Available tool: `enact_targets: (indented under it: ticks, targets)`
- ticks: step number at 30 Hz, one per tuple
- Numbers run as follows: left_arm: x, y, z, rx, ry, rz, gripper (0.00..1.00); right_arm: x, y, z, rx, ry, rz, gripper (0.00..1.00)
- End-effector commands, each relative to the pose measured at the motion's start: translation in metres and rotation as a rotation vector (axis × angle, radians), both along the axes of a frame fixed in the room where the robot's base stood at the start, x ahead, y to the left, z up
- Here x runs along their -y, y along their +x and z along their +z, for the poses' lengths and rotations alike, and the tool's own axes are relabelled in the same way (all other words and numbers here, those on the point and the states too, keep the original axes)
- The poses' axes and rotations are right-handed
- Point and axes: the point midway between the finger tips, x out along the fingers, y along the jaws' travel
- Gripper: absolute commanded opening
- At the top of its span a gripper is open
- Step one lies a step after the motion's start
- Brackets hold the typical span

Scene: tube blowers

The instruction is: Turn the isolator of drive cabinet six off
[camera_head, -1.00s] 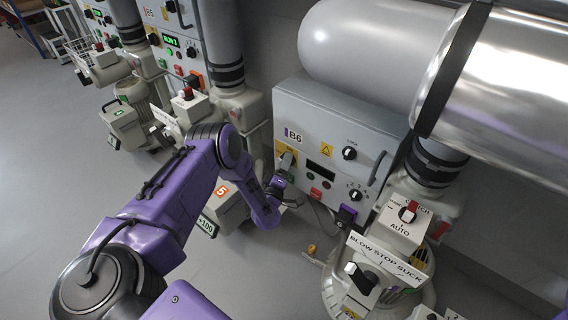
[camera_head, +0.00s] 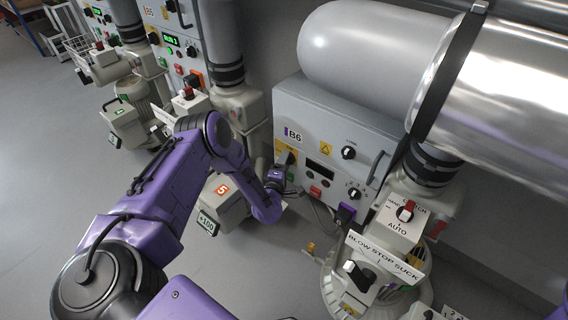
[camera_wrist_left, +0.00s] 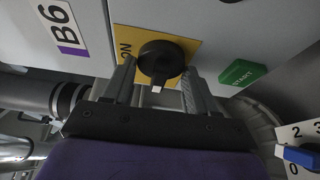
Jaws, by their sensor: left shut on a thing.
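Drive cabinet six, the grey box labelled B6 (camera_head: 340,130), stands in the middle of the head view. Its isolator is a black rotary knob (camera_wrist_left: 160,60) on a yellow plate (camera_wrist_left: 190,47) with the word ON beside it. In the left wrist view the knob's white mark points to the bottom of the picture, while ON lies to its left. My left gripper (camera_wrist_left: 158,74) is shut on the knob, one finger on each side. In the head view the gripper (camera_head: 283,168) is small at the cabinet's left edge. My right gripper is out of view.
A green START button (camera_wrist_left: 243,73) lies close to the right finger in the wrist view. The cabinet also carries a dark display (camera_head: 319,170) and black selectors. A blower with a BLOW STOP SUCK plate (camera_head: 384,258) stands at front right.

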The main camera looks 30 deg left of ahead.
Motion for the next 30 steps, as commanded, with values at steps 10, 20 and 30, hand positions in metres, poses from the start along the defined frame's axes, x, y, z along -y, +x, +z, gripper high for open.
enact_targets:
  ticks: [10, 20, 30]
  targets:
    - [0.002, -0.001, -0.001, -0.003, -0.001, -0.004, 0.8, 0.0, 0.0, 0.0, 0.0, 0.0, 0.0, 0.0]
    - [0.004, -0.009, 0.001, -0.004, -0.001, -0.003, 0.8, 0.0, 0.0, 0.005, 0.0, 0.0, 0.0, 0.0]
    - [0.029, -0.081, 0.002, -0.007, -0.001, -0.006, 0.8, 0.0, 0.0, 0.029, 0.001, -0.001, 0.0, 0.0]
